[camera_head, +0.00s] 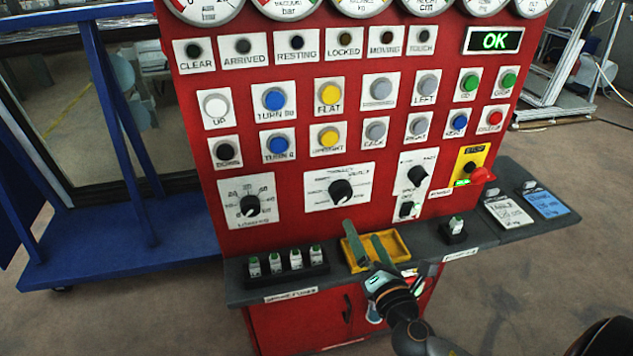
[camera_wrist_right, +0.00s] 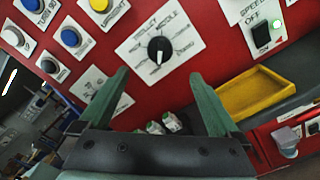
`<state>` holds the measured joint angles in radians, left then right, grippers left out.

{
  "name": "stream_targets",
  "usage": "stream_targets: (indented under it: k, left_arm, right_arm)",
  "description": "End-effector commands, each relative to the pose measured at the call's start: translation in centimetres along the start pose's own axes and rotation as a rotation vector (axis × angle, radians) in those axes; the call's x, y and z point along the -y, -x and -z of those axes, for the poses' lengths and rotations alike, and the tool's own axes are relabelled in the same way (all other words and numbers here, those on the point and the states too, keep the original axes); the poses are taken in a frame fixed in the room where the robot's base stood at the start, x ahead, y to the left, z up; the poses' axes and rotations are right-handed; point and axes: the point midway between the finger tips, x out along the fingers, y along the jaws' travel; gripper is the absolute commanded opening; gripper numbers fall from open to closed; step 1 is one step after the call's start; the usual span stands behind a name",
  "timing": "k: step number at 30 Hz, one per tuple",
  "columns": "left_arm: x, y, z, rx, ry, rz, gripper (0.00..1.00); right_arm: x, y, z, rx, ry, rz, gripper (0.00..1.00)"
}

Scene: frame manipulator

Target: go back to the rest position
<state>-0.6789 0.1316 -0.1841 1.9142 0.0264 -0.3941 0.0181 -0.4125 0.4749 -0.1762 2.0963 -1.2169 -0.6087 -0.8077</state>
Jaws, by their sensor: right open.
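My right gripper (camera_head: 368,246) is open and empty in front of the red control panel (camera_head: 295,163). In the head view its green fingers overlap the yellow tray (camera_head: 399,246) on the ledge. In the right wrist view the spread fingers (camera_wrist_right: 160,100) show with a black rotary knob (camera_wrist_right: 159,49) of the panel ahead between and above them. Nothing is between the fingertips. I cannot tell the exact gap to the panel. My left gripper is not in view.
The grey ledge (camera_head: 243,285) carries a block of several white-and-green small pieces (camera_head: 290,262), a single one (camera_head: 456,226) and cards (camera_head: 545,202). A blue frame (camera_head: 130,255) stands left. Open floor (camera_head: 540,300) lies right.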

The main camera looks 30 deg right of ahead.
Motion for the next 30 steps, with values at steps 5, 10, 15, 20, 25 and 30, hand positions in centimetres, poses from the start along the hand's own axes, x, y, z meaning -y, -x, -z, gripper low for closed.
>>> stream_targets:
  k: [5, 10, 15, 20, 25, 30]
  left_arm:
    - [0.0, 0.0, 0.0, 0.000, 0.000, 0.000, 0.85]
    - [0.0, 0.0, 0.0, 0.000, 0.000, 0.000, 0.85]
    - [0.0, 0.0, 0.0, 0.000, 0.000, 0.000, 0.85]
    - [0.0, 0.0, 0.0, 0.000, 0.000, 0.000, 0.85]
    - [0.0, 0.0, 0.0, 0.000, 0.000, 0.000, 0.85]
    - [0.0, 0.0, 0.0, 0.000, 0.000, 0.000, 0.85]
  right_arm:
    - [0.1, 0.0, 0.2, -0.005, -0.011, 0.005, 0.98]
    - [2.8, 1.4, 3.7, -0.100, -0.247, 0.110, 0.98]
    - [7.0, 5.9, 11.4, -0.245, -0.816, 0.380, 0.98]
    - [8.7, 11.4, 18.1, -0.279, -1.394, 0.678, 0.98]
    - [8.6, 15.9, 22.3, -0.220, -1.854, 0.924, 0.98]
    - [8.3, 17.7, 23.9, -0.164, -2.063, 1.037, 0.98]
